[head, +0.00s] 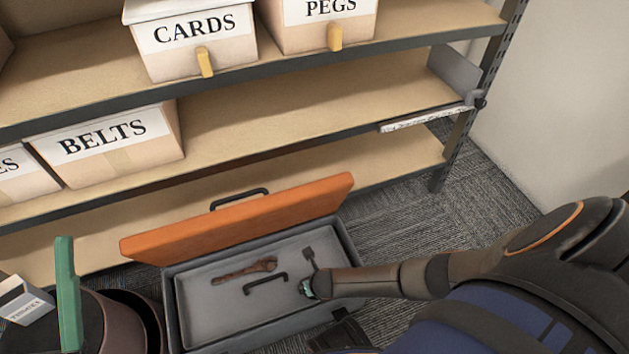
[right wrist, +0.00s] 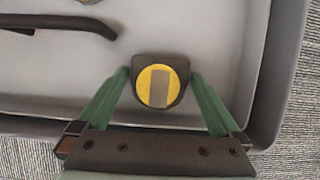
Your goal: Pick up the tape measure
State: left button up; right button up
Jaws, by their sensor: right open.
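The tape measure (right wrist: 160,85) shows in the right wrist view as a dark case with a yellow round face and a grey stripe, on the grey tray floor. My right gripper (right wrist: 160,76) is open, with its green fingertips on either side of the tape measure; contact is hard to tell. In the head view my right gripper (head: 307,289) reaches into the open toolbox (head: 172,312) from the right, and the tape measure cannot be made out there.
A brown wrench (head: 245,270) and a black handle (head: 266,284) are in the toolbox, left of my right gripper. The orange lid (head: 240,220) stands open against the shelving (head: 300,95), which holds labelled boxes.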

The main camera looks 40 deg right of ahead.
jog(key=shift+w+f, duration=0.15)
jog(key=shift+f, duration=0.25)
pick_arm(q)
jog(key=shift+d+f, duration=0.1)
jog(key=shift+f, duration=0.2)
pick_arm(e)
jog(key=shift+r, duration=0.1)
jog(key=shift+c, duration=0.2)
jog(key=c, duration=1.3)
